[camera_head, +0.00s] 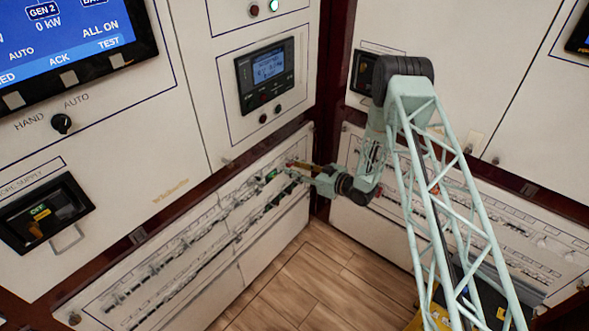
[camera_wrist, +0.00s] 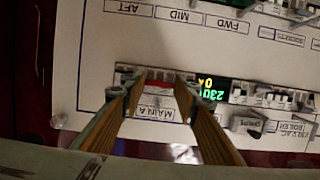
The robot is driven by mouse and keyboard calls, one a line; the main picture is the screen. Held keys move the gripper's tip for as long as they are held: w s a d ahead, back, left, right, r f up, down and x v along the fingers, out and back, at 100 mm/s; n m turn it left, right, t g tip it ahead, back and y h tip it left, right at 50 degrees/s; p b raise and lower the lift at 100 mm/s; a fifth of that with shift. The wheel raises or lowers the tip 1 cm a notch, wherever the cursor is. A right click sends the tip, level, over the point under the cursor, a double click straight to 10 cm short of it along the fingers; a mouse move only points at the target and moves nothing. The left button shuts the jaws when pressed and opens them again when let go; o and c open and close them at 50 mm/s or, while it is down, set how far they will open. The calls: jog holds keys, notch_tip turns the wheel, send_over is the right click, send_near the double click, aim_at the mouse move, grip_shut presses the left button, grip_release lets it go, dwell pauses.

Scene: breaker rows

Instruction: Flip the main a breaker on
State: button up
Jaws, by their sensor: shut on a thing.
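The main A breaker (camera_wrist: 158,87) shows in the wrist view, above its MAIN A label (camera_wrist: 157,112), with the panel upside down there. My gripper (camera_wrist: 156,84) has its two long wooden-looking fingers at either side of this breaker, shut on it. The fingertips hide its ends, and I cannot tell its lever position. In the head view my gripper (camera_head: 296,168) reaches the lower left breaker panel near its right end, and the breaker is too small to make out there.
A lit display reading 230 (camera_wrist: 210,90) sits just right of the breaker in the wrist view. More breakers (camera_wrist: 265,97) follow to its right. In the head view, breaker rows (camera_head: 190,232) run along the left panel. A second panel (camera_head: 500,215) stands at right. Wooden floor (camera_head: 290,280) lies below.

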jog(key=o, duration=0.8)
jog(key=shift+o, duration=0.2)
jog(key=shift+d, duration=0.1)
jog(key=v, duration=1.1)
jog(key=shift+s+d, duration=0.25)
jog(key=shift+d, duration=0.05)
